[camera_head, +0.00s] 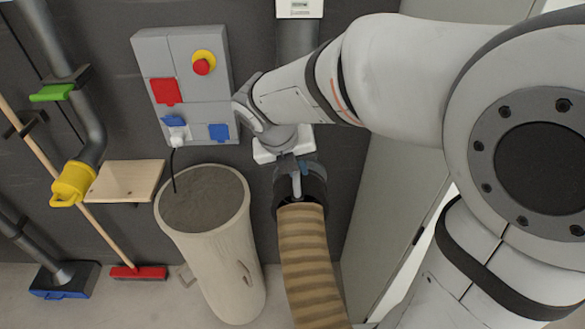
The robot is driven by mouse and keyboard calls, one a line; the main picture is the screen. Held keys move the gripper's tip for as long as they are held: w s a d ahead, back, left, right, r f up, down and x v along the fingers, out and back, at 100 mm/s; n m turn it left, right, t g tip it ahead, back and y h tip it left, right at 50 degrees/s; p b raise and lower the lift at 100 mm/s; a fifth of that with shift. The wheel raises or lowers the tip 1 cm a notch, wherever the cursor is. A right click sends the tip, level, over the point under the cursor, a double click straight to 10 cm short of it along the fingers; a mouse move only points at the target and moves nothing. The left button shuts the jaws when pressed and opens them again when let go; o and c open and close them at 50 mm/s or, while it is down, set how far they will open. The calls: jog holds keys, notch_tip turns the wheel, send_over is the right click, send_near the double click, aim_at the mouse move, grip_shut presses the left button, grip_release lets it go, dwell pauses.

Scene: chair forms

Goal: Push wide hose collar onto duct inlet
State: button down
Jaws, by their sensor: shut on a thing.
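The wide hose collar (317,187) is a dark ring at the upper end of a tan ribbed hose (310,262). My gripper (296,184) is shut on the collar at its near side. The duct (297,38) is a grey vertical pipe on the dark wall, coming down from the top of the picture behind my arm. Its lower end, the inlet, is hidden behind my wrist and gripper. The collar is below the duct, roughly in line with it. I cannot tell whether the collar touches the inlet or is around it.
A pale cylindrical bin (215,250) stands left of the hose. A grey switch box (150,52) with a plugged-in cable hangs above it. Farther left are a wooden shelf (125,182), a yellow-ended pipe (73,184) and a red broom (138,272). A grey cabinet side (405,150) stands close on the right.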

jog(key=shift+w+r+t+b, duration=0.15)
jog(key=shift+w+t+b, duration=0.2)
jog(key=shift+t+b, duration=0.7)
jog(key=shift+w+d+r+n+t+b, duration=0.15)
jog(key=shift+t+b, duration=0.65)
jog(key=shift+b, duration=0.95)
jog(key=shift+w+n+t+b, duration=0.25)
jog(key=shift+t+b, duration=0.5)
jog(key=shift+b, duration=1)
jog(key=shift+w+n+t+y+b, duration=0.2)
jog(key=shift+t+b, duration=0.65)
jog(key=shift+b, duration=1.2)
jog(key=shift+w+n+t+y+b, duration=0.1)
jog(key=shift+w+t+y+b, duration=0.15)
jog(key=shift+t+b, duration=1.2)
